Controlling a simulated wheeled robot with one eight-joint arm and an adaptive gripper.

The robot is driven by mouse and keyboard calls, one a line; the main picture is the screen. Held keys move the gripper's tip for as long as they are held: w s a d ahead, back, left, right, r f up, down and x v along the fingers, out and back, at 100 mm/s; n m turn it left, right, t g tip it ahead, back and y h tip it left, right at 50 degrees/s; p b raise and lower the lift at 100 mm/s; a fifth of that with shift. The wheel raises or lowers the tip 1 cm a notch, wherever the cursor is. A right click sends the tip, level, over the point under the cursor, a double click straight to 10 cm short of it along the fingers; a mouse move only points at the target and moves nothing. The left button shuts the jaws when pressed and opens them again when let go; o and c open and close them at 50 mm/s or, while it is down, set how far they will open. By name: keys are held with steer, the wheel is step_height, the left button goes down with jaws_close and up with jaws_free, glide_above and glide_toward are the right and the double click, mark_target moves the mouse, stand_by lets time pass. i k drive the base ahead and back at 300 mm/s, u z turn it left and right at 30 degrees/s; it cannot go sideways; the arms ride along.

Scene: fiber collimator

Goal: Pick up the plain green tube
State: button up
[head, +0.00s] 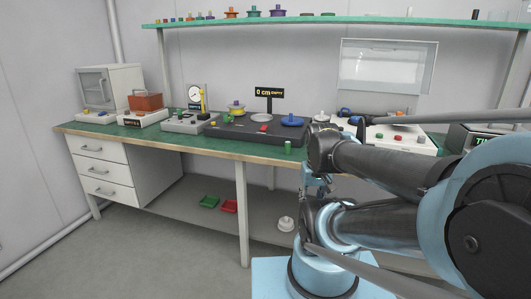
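The green tube looks apart from my arm.
A dark platform (235,131) carries yellow and blue round parts and a "0 cm" display (268,93). A gauge device (188,122), an orange-lidded box (146,104) and a cabinet (110,86) stand left. Green and red trays lie on the lower shelf (186,191).

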mark_target(287, 144)
steer(key=u, duration=0.9)
steer(key=k, duration=1.1)
steer(key=z, duration=1)
steer(key=i, duration=1)
steer(key=u, duration=0.05)
